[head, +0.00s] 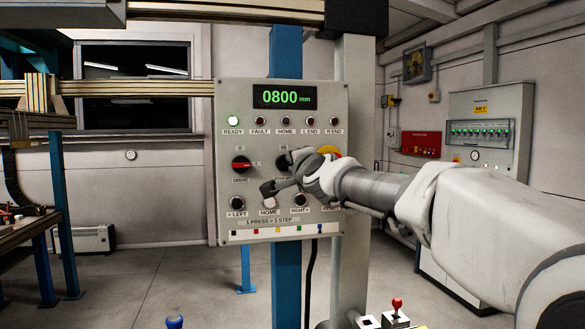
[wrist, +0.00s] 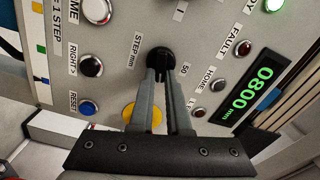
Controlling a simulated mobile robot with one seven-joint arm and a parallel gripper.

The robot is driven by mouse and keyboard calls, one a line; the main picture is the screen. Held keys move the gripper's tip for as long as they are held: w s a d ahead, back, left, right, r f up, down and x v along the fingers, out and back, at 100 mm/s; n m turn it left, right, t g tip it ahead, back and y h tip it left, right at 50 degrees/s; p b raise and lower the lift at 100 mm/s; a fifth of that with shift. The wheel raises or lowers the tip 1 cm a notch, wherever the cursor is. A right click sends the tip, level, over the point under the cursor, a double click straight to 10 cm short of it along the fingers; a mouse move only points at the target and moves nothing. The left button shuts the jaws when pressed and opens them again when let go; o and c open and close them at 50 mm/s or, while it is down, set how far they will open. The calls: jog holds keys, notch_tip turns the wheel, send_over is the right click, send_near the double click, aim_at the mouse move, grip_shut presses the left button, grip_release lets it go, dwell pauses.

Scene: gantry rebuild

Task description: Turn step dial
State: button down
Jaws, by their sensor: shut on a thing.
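The step dial (wrist: 160,58) is a black round knob on the grey control panel (head: 228,105), labelled STEP mm. In the wrist view its two grey fingers close on the knob from both sides; this is my gripper (wrist: 164,76). In the head view the step dial (head: 281,162) is partly covered by my gripper, which reaches in from the right. Marks including 50 show around the knob. The dial's exact pointer setting is hard to read behind the fingers.
The display (head: 285,97) reads 0800 mm and the READY lamp (head: 233,121) glows green. The red drive switch (head: 240,163) is left of the dial. LEFT (head: 236,203) and RIGHT (head: 300,200) buttons sit below.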

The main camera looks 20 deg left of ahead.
jog(key=shift+f+m, duration=0.15)
jog(key=shift+m, duration=1.25)
jog(key=shift+b, duration=0.3)
jog(key=c, duration=0.9)
grip_release()
jog(key=shift+s+d, duration=0.1)
jog(key=b+v, duration=0.6)
jog(key=v, duration=1.1)
jog(key=shift+s+b, duration=0.1)
jog(key=shift+b, duration=0.2)
